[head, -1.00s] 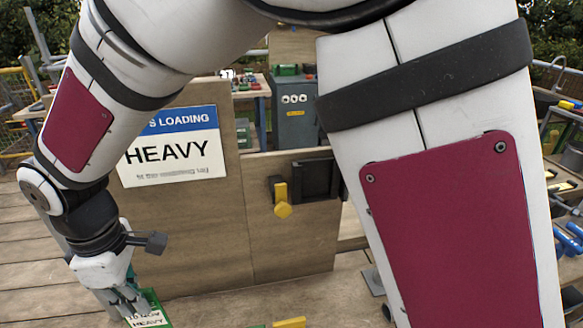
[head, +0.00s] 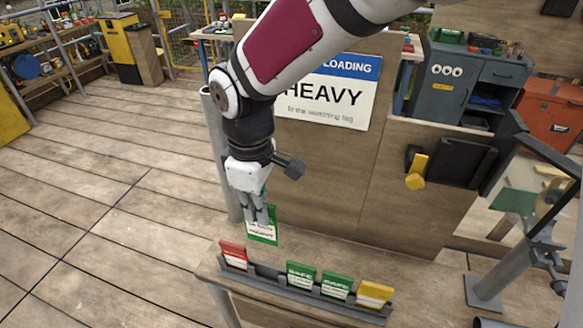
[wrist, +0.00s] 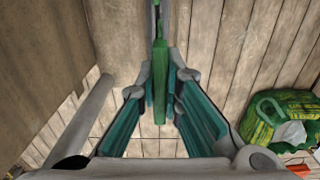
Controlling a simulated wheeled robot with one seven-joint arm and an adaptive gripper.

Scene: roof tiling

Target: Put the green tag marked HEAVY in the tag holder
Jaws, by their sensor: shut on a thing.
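My gripper (head: 262,216) is shut on a green tag (head: 263,236) with a white label. It holds the tag upright above the left end of the tag rack, in front of the wooden panel. The label is too small to read surely now. In the wrist view the green tag (wrist: 161,85) shows edge-on between the teal fingers of my gripper (wrist: 162,115). A dark frame, which looks like the tag holder (head: 465,163), is on the panel to the right of my gripper. A yellow lever (head: 417,172) is at its left. It appears empty.
A rack (head: 267,271) holds a red tag (head: 234,256), two green tags (head: 301,276) and a yellow tag (head: 374,295). A HEAVY sign (head: 325,95) is on the panel. A grey post (head: 213,150) stands left of my gripper. The deck at left is clear.

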